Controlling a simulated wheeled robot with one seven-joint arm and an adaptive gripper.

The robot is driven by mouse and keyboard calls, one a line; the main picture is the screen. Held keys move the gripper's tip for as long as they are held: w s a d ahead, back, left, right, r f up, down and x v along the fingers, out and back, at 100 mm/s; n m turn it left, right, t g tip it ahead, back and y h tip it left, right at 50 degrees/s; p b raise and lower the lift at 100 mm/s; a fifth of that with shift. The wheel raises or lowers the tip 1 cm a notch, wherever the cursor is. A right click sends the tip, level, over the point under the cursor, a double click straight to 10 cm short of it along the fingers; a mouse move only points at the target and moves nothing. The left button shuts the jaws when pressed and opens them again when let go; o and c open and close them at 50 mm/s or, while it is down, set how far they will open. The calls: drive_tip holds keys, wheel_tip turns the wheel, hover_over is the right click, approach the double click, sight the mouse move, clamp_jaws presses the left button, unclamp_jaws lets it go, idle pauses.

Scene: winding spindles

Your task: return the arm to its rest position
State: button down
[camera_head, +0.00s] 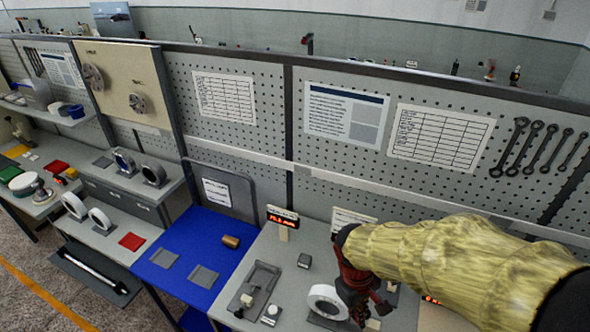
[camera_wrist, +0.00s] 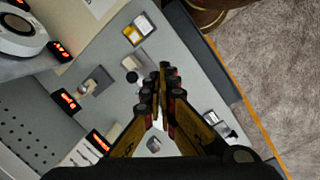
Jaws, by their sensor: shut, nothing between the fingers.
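My arm (camera_head: 450,262), in a yellowish sleeve, reaches in from the lower right of the head view. My gripper (camera_head: 360,312) is at its end, low over the grey bench and beside a white ring-shaped spool (camera_head: 326,301). The arm partly hides the gripper there. In the wrist view my gripper (camera_wrist: 160,82) has its dark fingertips together, with nothing seen between them. It points over a grey bench top (camera_wrist: 105,112) with small blocks on it. From these frames I cannot tell the height of the fingertips above the bench.
A blue mat (camera_head: 190,285) carries a brown cylinder (camera_head: 231,241). A grey tray (camera_head: 252,287) lies right of it. A display (camera_head: 283,219) stands at the bench's back, before a pegboard (camera_head: 270,120). In the wrist view, floor (camera_wrist: 270,60) shows beyond the bench edge.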

drive_tip(key=s+d+r+m+t+y+b, duration=0.1)
drive_tip(key=s+d+r+m+t+b, duration=0.2)
drive_tip(key=b, duration=1.2)
drive_tip(key=s+m+t, duration=0.3)
drive_tip(key=shift+s+r+y, duration=0.3)
drive_tip(key=shift+s+y, duration=0.1)
